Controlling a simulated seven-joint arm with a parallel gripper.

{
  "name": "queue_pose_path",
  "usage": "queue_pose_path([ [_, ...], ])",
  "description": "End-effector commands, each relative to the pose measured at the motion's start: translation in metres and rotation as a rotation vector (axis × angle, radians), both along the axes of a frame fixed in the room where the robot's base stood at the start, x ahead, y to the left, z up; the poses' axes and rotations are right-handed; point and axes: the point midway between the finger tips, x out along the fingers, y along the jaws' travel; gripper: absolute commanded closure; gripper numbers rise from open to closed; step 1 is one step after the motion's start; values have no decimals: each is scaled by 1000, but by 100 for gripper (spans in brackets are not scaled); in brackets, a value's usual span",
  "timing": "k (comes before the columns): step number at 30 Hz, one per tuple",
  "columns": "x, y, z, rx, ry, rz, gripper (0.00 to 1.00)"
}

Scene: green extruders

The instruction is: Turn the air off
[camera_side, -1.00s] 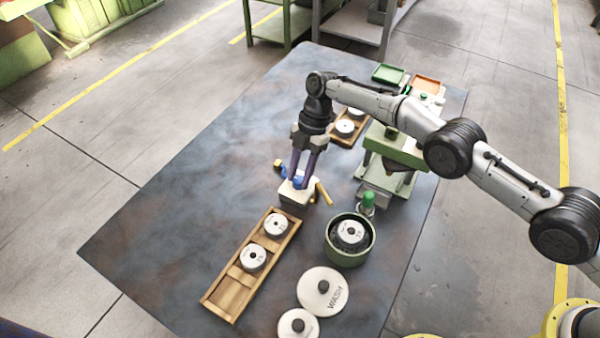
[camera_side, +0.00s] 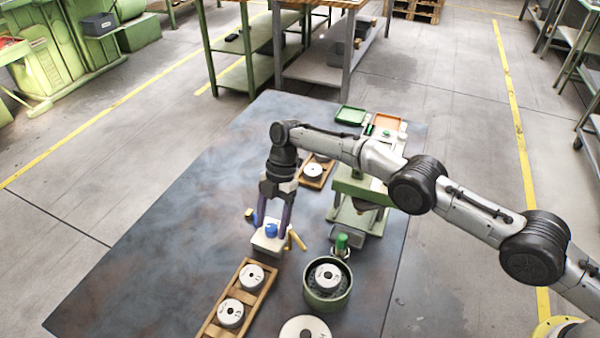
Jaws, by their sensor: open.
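A pale block (camera_side: 268,243) stands on the dark table, with a blue knob (camera_side: 271,230) on top. Yellow pieces stick out on both sides of it, one at the left (camera_side: 250,215) and one at the right (camera_side: 297,240). My gripper (camera_side: 271,228) points down over the block. Its two purple fingers are apart, one on each side of the blue knob. I cannot tell whether they touch the knob. The fingers partly cover the block.
A wooden tray (camera_side: 207,328) with white discs lies in front. A green round pot (camera_side: 327,298) holding a white disc stands to the right. A green press (camera_side: 358,215) stands behind it. Green (camera_side: 350,115) and orange (camera_side: 388,121) trays lie at the back. The table's left side is clear.

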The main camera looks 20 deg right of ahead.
Motion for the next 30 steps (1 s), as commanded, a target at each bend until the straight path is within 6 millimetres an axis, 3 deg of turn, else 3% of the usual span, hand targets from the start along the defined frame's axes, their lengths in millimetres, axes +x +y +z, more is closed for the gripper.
queue_pose_path([
  [8, -1, -1, 1, 0, 1, -76, 31],
  [14, -2, -1, 1, 0, 2, -233, 31],
  [30, -6, -1, 1, 0, -1, -886, 31],
])
